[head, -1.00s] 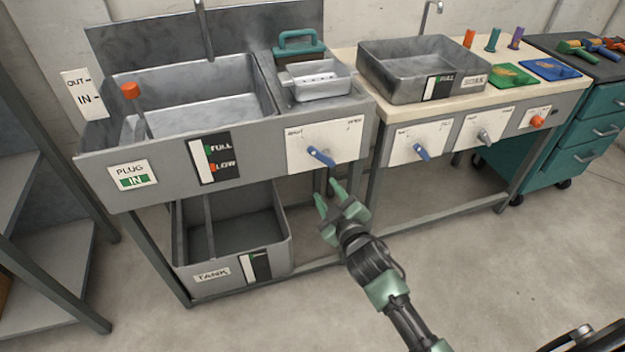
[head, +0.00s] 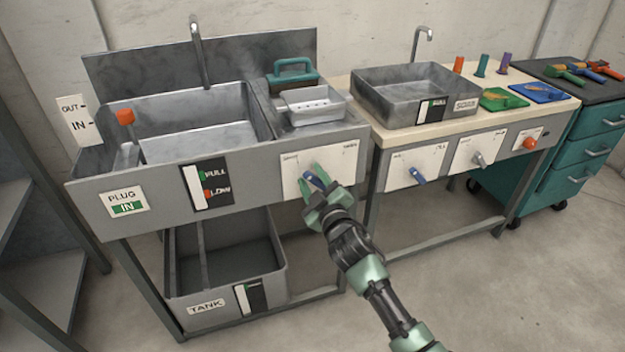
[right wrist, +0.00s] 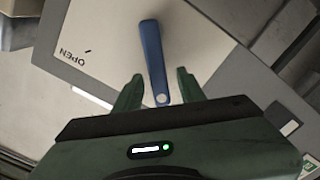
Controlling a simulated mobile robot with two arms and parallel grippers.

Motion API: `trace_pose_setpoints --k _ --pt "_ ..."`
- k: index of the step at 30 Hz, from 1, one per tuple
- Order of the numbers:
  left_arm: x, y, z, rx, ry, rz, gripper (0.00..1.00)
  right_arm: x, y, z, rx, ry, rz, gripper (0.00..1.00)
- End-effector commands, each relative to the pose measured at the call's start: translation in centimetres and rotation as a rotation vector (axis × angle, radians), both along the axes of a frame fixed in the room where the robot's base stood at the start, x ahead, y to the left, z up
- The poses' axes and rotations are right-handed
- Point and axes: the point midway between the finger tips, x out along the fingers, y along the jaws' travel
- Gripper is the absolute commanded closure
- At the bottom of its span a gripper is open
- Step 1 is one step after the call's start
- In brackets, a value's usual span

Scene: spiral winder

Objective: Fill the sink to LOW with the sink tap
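The sink (head: 200,128) is a grey metal basin at the left with a tall tap spout (head: 200,55) behind it. Its front carries a FULL/LOW gauge (head: 208,184) and a PLUG sign (head: 125,203) reading IN. A white panel (head: 293,180) at the right of the front holds the blue tap lever (head: 314,181). In the right wrist view, the lever (right wrist: 153,60) lies between the two green fingers of my right gripper (right wrist: 158,95). The fingers are apart, with gaps on both sides of the lever. My left gripper is out of view.
A tank (head: 226,290) stands below the sink. The second bench carries a smaller basin (head: 420,95), another blue lever (head: 417,176), a grey lever (head: 478,158) and an orange knob (head: 530,143). A teal cabinet (head: 590,150) stands at the right. Floor in front is clear.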

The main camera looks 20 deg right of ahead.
Motion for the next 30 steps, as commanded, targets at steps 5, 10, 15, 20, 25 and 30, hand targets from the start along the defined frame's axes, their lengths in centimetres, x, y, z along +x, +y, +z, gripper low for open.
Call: trace_pose_setpoints --k 5,10,15,20,25,30 --pt "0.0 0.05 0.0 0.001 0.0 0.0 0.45 -0.03 0.01 -0.01 0.0 0.0 0.0 0.82" --pt "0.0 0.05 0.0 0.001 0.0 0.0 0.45 -0.04 0.01 -0.02 0.0 0.0 0.0 1.0" --pt "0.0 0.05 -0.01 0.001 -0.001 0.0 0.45 -0.05 0.01 -0.03 0.0 0.0 0.0 1.0" --pt "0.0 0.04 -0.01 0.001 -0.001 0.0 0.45 -0.06 0.01 -0.05 0.0 0.001 0.001 1.0" --pt "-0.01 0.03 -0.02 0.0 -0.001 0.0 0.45 -0.07 0.01 -0.08 0.0 0.001 0.0 1.0" --pt "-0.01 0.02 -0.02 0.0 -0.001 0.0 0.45 -0.07 0.02 -0.09 0.001 0.001 0.0 1.0"
